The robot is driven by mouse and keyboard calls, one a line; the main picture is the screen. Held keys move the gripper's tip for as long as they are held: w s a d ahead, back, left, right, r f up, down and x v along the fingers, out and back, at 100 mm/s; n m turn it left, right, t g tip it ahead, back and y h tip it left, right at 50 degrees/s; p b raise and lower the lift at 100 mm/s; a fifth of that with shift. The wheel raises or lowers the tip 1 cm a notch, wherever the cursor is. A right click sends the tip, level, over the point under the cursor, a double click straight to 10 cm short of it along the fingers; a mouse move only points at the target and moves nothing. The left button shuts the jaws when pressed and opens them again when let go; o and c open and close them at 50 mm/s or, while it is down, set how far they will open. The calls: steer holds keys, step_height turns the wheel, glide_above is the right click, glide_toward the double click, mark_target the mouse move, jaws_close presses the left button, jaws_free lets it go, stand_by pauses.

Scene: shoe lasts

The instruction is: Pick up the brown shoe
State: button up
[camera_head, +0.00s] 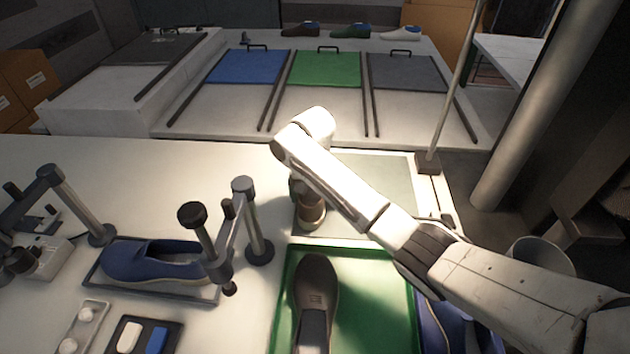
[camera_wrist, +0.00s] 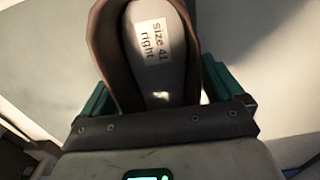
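In the wrist view a brown shoe (camera_wrist: 103,50) with a pale insole and a label reading "size 41 right" sits snugly between the teal fingers of my gripper (camera_wrist: 155,92). The fingers appear to touch its sides. Its near end is hidden behind the gripper body. In the head view my gripper (camera_head: 311,208) hangs down over the grey-green panel beyond the green tray, with brown showing at its lower end, too small to make out clearly. Another brown shoe (camera_head: 316,290) lies in the green tray (camera_head: 377,251), its near end cut off by the frame.
A blue shoe (camera_head: 150,263) lies in a shallow tray at left, beside upright posts (camera_head: 252,222). Another blue shoe (camera_head: 440,325) is partly behind my arm. Blue, green and grey panels (camera_head: 325,69) and several shoes (camera_head: 350,31) are at the back.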

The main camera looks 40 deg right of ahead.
steer(key=c, duration=1.2)
steer(key=shift+r, duration=0.2)
steer(key=shift+w+r, duration=0.1)
steer(key=shift+r, duration=0.5)
step_height(320, 180, up, 6)
steer(key=shift+r+b, duration=0.25)
steer(key=shift+b, duration=0.05)
step_height(320, 180, up, 10)
steer(key=p, duration=0.8)
